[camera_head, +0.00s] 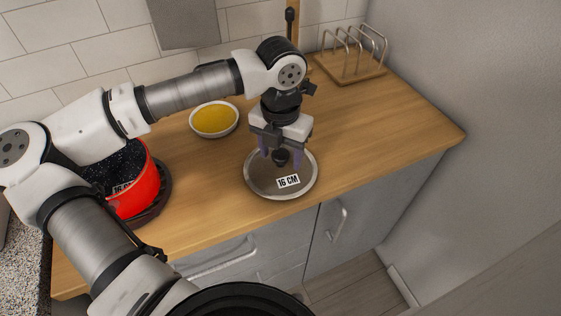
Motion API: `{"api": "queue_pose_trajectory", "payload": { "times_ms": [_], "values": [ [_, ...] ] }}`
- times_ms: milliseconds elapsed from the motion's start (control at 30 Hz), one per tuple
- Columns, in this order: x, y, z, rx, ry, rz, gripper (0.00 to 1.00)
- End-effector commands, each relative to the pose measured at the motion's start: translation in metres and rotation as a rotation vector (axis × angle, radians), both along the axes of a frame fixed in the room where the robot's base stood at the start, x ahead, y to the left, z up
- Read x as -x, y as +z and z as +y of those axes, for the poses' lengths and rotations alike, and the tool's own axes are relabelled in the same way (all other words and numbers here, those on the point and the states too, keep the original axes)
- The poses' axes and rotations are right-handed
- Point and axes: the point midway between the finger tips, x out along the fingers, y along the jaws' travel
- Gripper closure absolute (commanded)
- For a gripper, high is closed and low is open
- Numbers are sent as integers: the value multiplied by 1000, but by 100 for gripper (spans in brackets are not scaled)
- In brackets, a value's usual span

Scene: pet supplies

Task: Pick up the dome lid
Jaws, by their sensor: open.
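The dome lid (262,184) lies on the wooden counter near its front edge. It is round with a pale metal rim, a greyish-brown middle, a dark knob (280,157) and a white "16 CM" label. My gripper (281,154) points down over the back part of the lid, with its purplish fingers apart on either side of the knob. It is open. Whether the fingers touch the knob or the lid I cannot tell.
A red pot (139,196) with a dark speckled inside stands at the left on a dark round base, partly behind my arm. A white bowl of yellow stuff (214,119) sits behind. A wire rack (350,60) stands at the back right. The counter's right is clear.

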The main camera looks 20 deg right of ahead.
Motion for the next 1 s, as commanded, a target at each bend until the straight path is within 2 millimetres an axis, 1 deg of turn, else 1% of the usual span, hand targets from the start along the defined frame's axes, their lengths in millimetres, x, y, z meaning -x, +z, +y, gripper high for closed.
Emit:
{"api": "queue_pose_trajectory", "payload": {
  "times_ms": [200,233,633,867,1000],
  "values": [
    [0,-2,0,0,0,0,41],
    [0,-2,0,0,0,0,42],
    [0,-2,0,0,1,0,95],
    [0,-1,0,1,1,-1,95],
    [-1,4,0,1,2,-2,96]
  ]
}}
